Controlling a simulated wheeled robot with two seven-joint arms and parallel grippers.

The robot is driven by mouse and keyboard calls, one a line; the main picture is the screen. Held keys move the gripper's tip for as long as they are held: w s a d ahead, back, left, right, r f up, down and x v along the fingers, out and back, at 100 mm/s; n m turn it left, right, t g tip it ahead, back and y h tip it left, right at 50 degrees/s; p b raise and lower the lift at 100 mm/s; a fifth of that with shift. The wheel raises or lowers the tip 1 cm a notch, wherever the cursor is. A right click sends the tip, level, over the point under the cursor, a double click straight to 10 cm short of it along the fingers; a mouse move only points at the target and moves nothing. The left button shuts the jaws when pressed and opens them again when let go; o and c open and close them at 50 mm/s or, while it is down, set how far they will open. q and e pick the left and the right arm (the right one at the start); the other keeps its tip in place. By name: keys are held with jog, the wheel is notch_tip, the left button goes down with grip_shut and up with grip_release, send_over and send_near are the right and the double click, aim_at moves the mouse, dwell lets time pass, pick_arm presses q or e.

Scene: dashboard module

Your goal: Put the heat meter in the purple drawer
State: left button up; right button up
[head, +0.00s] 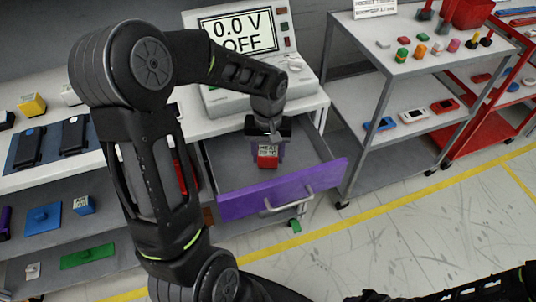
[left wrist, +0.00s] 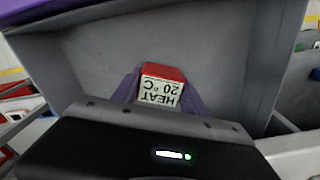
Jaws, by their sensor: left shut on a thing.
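The purple drawer (head: 284,190) is pulled open, with a purple front, a metal handle and a grey inside. The heat meter (head: 267,158) is a small red box with a white label. My left gripper (head: 268,150) is above the open drawer, shut on the heat meter. In the left wrist view the heat meter (left wrist: 162,86) sits between the two purple fingers, its label reading HEAT 20 °C upside down. The drawer's grey floor (left wrist: 215,52) shows around it there. I cannot tell whether the meter touches the floor. My right gripper is not clearly seen.
A large meter reading 0.0 V OFF (head: 240,32) stands on the white bench behind the drawer. A grey cart (head: 400,60) with small items stands to the right, a red cart (head: 500,115) beyond it. A green piece (head: 295,226) lies below the drawer. Open floor lies in front.

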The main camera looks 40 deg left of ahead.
aim_at(268, 151)
pick_arm(q)
jog(key=shift+f, duration=0.3)
jog(key=shift+f, duration=0.2)
jog(key=o, duration=1.5)
jog(key=shift+r, duration=0.15)
notch_tip(268, 151, up, 12)
jog(key=shift+r, duration=0.1)
